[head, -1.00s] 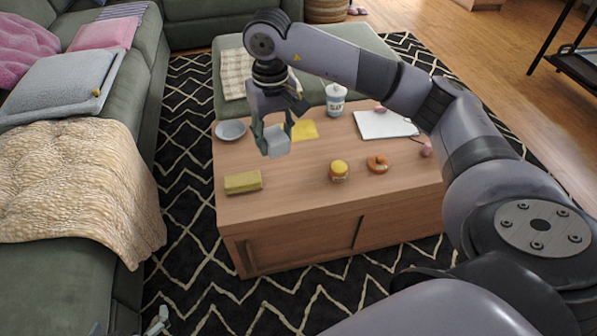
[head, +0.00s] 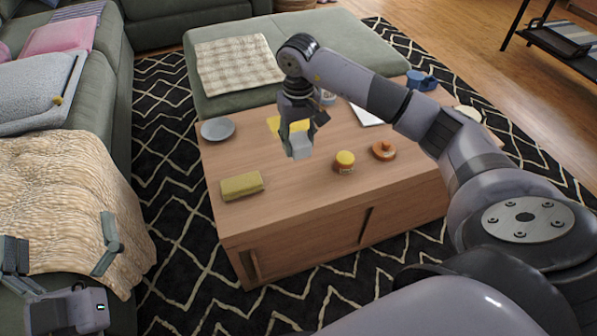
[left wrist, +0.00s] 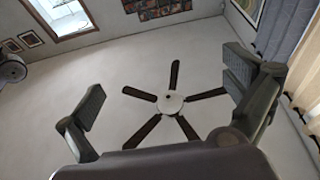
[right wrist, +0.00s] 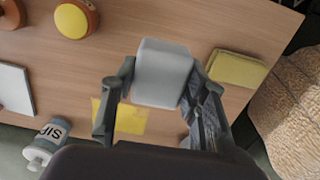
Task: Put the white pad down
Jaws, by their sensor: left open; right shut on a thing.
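The white pad (head: 301,149) is a small pale block held in my right gripper (head: 297,132) over the wooden coffee table (head: 290,195). In the right wrist view, the pad (right wrist: 162,72) sits between the two fingers of the right gripper (right wrist: 157,88). Whether its lower face touches the tabletop, I cannot tell. My left gripper (head: 62,240) is open and empty in front of the sofa throw at the lower left.
Near the pad are a yellow paper (head: 284,125), a yellow-lidded jar (head: 344,163) and an orange round item (head: 384,150). A yellow block (head: 241,186) and grey plate (head: 218,129) are to the left. The front middle of the tabletop is clear. My right arm hides part of the right side.

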